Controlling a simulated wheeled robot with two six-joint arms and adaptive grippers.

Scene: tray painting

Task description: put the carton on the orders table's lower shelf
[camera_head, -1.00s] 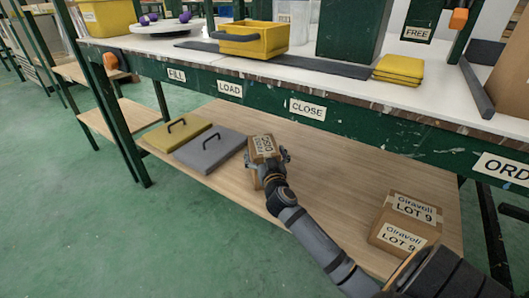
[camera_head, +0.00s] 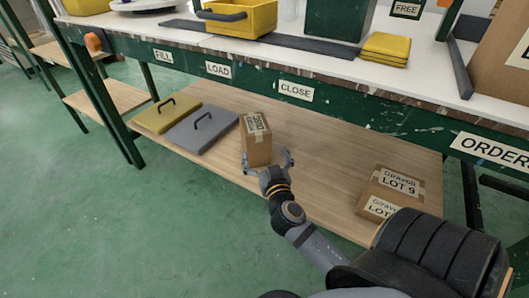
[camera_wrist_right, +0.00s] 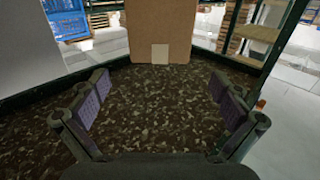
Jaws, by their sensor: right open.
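A small brown carton (camera_head: 257,141) with a white label on top stands upright on the wooden lower shelf (camera_head: 310,165) of the table, right of the grey lid. My right gripper (camera_head: 270,165) is just in front of it, open and empty. In the right wrist view, the two purple-padded fingers (camera_wrist_right: 160,100) are spread wide. The carton's plain brown face (camera_wrist_right: 160,28) is beyond the fingertips, apart from them. My left gripper is not in view.
A larger carton (camera_head: 395,190) marked LOT 9 sits on the shelf at right. A yellow lid (camera_head: 167,114) and a grey lid (camera_head: 201,128) lie at left. The green table edge (camera_head: 345,98) runs above the shelf. Bare shelf lies between the cartons.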

